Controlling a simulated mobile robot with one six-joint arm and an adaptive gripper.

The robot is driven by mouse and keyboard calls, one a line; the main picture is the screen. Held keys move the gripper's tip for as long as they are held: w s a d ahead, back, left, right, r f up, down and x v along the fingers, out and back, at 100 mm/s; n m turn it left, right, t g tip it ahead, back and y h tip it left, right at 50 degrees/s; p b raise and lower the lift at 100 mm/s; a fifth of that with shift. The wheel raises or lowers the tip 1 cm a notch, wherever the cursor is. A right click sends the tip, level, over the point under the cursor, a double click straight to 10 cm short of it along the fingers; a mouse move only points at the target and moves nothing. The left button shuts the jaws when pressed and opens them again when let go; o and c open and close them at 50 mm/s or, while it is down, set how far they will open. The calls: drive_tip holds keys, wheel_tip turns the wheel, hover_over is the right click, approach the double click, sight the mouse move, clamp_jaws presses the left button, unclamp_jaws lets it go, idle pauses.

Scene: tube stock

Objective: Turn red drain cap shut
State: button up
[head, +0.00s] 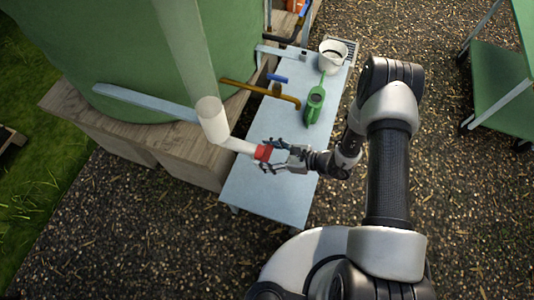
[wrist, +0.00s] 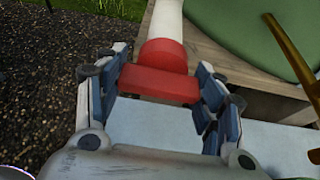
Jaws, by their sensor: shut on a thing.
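The red drain cap (head: 263,152) sits on the end of a white drain pipe (head: 213,122) that comes down beside the green tank. In the wrist view the red cap (wrist: 161,84) shows a round collar on the white pipe (wrist: 167,20) and a wide flat grip bar lying level across the picture. My gripper (head: 278,157) reaches the cap from the right. In the wrist view its two fingers (wrist: 160,93) stand at either end of the bar, shut on it. Where the left pad meets the bar is partly hidden.
A pale blue-grey table (head: 245,198) stands below the cap. On it are a green watering can (head: 314,104) and a white bucket (head: 332,57). A brass pipe with a blue-handled tap (head: 277,78) juts from the green tank (head: 120,50). A green cart (head: 497,85) stands at the right.

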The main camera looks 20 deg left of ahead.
drive_tip(key=o, duration=1.1)
drive_tip(key=shift+c, duration=0.2)
drive_tip(key=v, duration=1.2)
drive_tip(key=shift+r, duration=0.15)
